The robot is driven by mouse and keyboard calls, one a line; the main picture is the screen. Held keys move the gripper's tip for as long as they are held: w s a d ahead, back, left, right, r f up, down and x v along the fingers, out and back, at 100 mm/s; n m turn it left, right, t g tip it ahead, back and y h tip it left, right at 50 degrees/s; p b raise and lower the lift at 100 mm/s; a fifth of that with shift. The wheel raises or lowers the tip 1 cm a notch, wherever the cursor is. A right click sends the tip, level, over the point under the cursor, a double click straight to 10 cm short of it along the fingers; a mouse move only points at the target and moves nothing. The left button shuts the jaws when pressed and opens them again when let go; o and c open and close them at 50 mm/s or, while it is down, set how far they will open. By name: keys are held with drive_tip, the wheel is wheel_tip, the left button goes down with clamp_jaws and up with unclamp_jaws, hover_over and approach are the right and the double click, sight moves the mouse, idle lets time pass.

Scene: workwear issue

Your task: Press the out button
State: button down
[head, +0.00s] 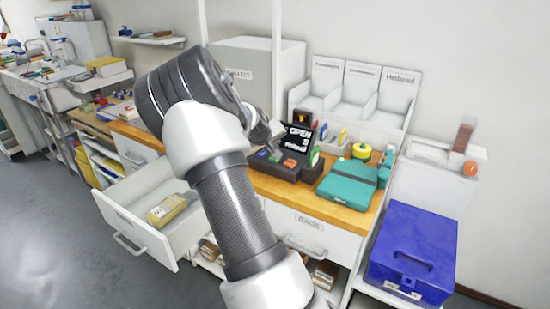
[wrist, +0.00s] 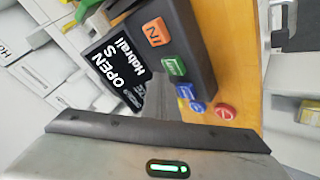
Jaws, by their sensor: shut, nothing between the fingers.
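A dark button console (head: 285,171) stands on the wooden counter, with a black screen (head: 298,138) reading "OPEN" behind its buttons. The wrist view shows the console (wrist: 186,48) close up, tilted in the picture. I cannot read which is the out button. My gripper (head: 268,130) is shut and empty, just above the console's left side. My gripper's dark edge (wrist: 165,130) crosses the lower wrist view; contact cannot be told.
A teal case (head: 347,184) lies right of the console, with a yellow round item (head: 361,151) behind it. An open drawer (head: 150,215) sticks out at the left. A blue box (head: 412,250) stands lower right. Grey floor is clear at left.

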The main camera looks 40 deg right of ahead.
sight(273, 159)
drive_tip(key=shift+f+b, duration=0.3)
drive_tip(key=shift+f, duration=0.1)
drive_tip(key=shift+f+b, duration=0.5)
drive_tip(key=shift+f, duration=0.05)
idle(0.5)
drive_tip(key=shift+r, duration=0.1)
drive_tip(key=shift+r+p, duration=0.45)
drive_tip(key=shift+r, duration=0.45)
drive_tip(key=shift+r+p, duration=1.3)
drive_tip(key=shift+r, duration=1.2)
drive_tip(key=shift+a+r, duration=0.1)
